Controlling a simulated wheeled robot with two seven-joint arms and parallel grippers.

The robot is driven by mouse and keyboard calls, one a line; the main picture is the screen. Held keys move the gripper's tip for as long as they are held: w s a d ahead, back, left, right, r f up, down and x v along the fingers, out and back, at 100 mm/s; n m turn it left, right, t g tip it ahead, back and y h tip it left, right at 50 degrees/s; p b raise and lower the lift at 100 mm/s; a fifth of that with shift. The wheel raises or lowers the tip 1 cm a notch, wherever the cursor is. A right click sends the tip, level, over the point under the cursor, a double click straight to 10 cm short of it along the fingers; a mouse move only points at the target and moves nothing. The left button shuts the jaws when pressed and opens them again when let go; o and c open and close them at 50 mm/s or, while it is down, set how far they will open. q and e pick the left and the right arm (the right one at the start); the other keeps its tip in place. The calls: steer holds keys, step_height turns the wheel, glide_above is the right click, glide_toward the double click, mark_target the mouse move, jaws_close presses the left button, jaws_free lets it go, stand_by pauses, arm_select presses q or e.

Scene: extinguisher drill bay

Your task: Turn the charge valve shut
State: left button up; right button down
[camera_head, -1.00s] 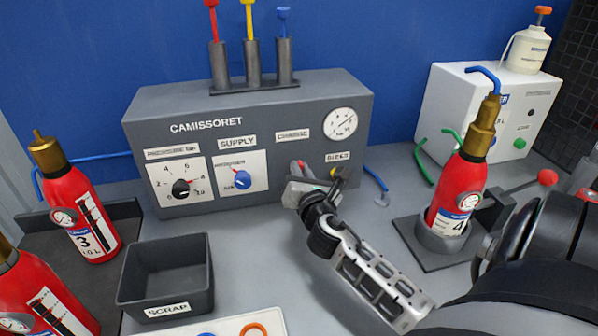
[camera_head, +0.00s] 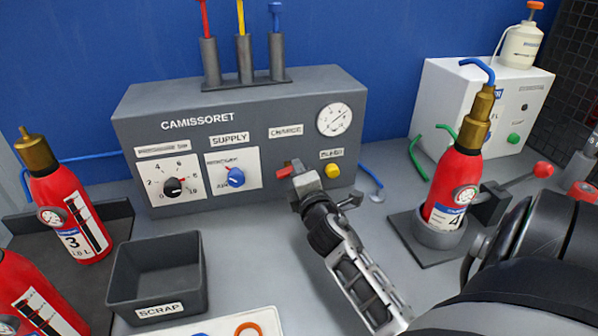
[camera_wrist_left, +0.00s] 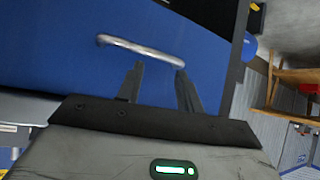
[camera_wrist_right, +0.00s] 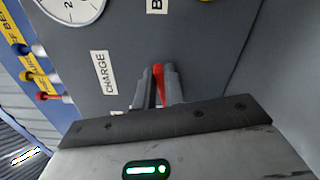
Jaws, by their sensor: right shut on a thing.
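The charge valve is a red lever (camera_head: 285,171) under the CHARGE label on the grey CAMISSORET panel (camera_head: 190,105). My right gripper (camera_head: 298,176) is at the panel front, shut on the red lever. In the right wrist view the red lever (camera_wrist_right: 158,84) shows between the two fingers (camera_wrist_right: 160,90), below the CHARGE label (camera_wrist_right: 100,72). Part of the lever is hidden by the fingers. My left gripper (camera_wrist_left: 158,82) shows only in the left wrist view, its fingers apart, near a metal bar handle (camera_wrist_left: 140,48) on a blue surface.
A yellow BLEED button (camera_head: 333,171) sits right of my right gripper, with a round gauge (camera_head: 334,119) above. A blue SUPPLY knob (camera_head: 236,177) is to the left. Extinguisher 4 (camera_head: 452,185) stands right in a holder. A SCRAP bin (camera_head: 155,275) stands front left.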

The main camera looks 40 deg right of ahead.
steer(key=shift+f+m, duration=0.15)
steer(key=shift+m, duration=0.6)
steer(key=shift+f+m, duration=0.15)
steer(key=shift+m, duration=0.6)
steer(key=c, duration=1.5)
jaws_free()
steer(key=b+v, duration=0.1)
steer(key=v, duration=0.6)
steer(key=shift+s+a, duration=0.1)
steer(key=shift+s, duration=0.15)
